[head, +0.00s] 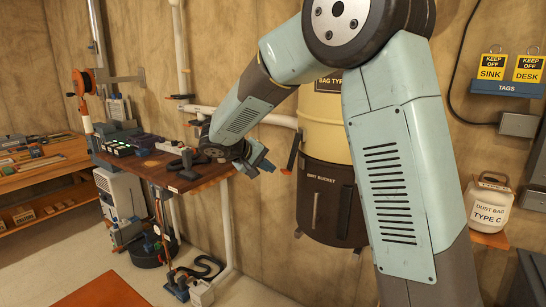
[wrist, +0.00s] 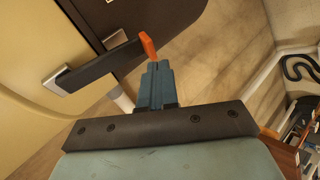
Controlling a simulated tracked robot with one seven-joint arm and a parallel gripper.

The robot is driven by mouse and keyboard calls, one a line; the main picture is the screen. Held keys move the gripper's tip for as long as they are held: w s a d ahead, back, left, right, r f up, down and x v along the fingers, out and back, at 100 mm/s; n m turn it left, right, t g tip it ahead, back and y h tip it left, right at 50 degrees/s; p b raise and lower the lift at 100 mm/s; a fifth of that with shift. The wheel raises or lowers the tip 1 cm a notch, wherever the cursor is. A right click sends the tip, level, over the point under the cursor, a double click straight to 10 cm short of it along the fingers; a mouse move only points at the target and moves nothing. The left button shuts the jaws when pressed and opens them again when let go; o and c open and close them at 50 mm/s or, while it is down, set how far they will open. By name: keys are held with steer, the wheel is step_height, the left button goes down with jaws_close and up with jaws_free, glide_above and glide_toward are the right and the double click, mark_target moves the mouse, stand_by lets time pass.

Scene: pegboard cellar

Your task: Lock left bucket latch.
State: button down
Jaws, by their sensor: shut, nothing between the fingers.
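The dark brown bucket (head: 330,205) hangs under the cream drum (head: 326,125) in the head view. The left latch (head: 293,152) is a black lever with an orange tip, at the seam on the bucket's left side. In the wrist view the latch lever (wrist: 100,62) runs from a metal bracket on the cream drum (wrist: 30,75) and stands out at an angle, its orange tip (wrist: 148,46) near my fingertips. My gripper (head: 264,162) is left of the latch, its blue fingers (wrist: 157,68) shut and empty. I cannot tell whether they touch the tip. My arm hides the bucket's right side.
A brown workbench (head: 165,170) with tools stands left of my gripper. A white jug (head: 492,205) sits on a shelf at right. Hoses and a cable (head: 195,270) lie on the floor below the bench. Floor in front of the bucket is largely clear.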

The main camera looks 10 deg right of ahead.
steer(key=shift+r, duration=0.85)
steer(key=s+a+r, duration=0.2)
steer(key=s+a, duration=0.4)
steer(key=a, duration=0.6)
stand_by(0.4)
